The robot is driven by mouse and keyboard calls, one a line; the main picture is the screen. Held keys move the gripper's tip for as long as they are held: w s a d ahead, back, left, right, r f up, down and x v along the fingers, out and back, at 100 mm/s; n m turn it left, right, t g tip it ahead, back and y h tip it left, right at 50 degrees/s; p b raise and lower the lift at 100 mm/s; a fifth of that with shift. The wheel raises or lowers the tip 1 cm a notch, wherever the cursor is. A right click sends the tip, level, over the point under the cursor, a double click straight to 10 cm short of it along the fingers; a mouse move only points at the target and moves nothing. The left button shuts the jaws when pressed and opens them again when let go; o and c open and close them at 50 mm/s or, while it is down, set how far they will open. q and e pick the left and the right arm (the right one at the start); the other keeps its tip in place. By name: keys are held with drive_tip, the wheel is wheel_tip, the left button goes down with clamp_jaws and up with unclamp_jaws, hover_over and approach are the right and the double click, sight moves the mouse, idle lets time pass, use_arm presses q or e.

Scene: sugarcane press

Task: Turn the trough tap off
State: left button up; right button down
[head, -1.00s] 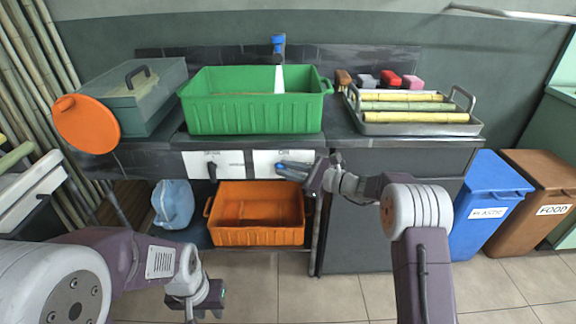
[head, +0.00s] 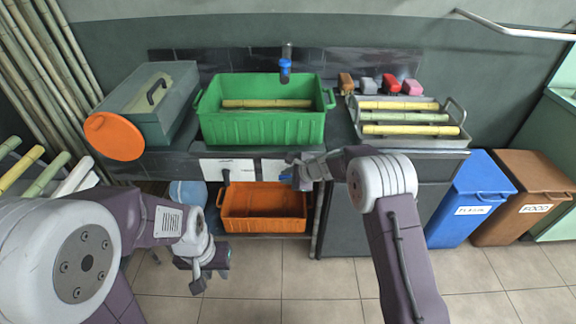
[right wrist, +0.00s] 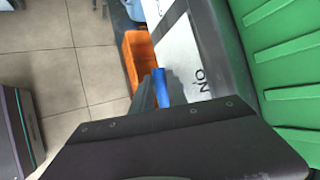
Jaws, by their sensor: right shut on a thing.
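The trough tap's spout (head: 286,68) with its blue tip hangs over the green trough (head: 262,129). No water stream shows below it. In the right wrist view the blue tap lever (right wrist: 162,87) shows beside my dark finger, next to the "ON" plate (right wrist: 185,58). The right gripper is shut on this lever. My left gripper (head: 208,276) hangs low over the floor, away from the counter, and its jaw gap is unclear.
A cane stalk (head: 265,104) lies in the trough. A tray (head: 411,143) of cane stands to the right, a lidded grey box (head: 150,100) to the left. An orange crate (head: 262,224) sits below. Blue (head: 470,185) and brown (head: 530,175) bins stand at right.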

drive_tip(key=shift+h+p, duration=0.5)
drive_tip(key=shift+p, duration=0.65)
use_arm(q)
wheel_tip(320, 180, up, 4)
drive_tip(key=shift+r+p, duration=0.1)
drive_tip(key=shift+p, duration=0.2)
use_arm(e)
drive_tip(key=shift+f, duration=0.15)
drive_tip(key=shift+h, duration=0.3)
drive_tip(key=c, duration=1.3)
unclamp_jaws()
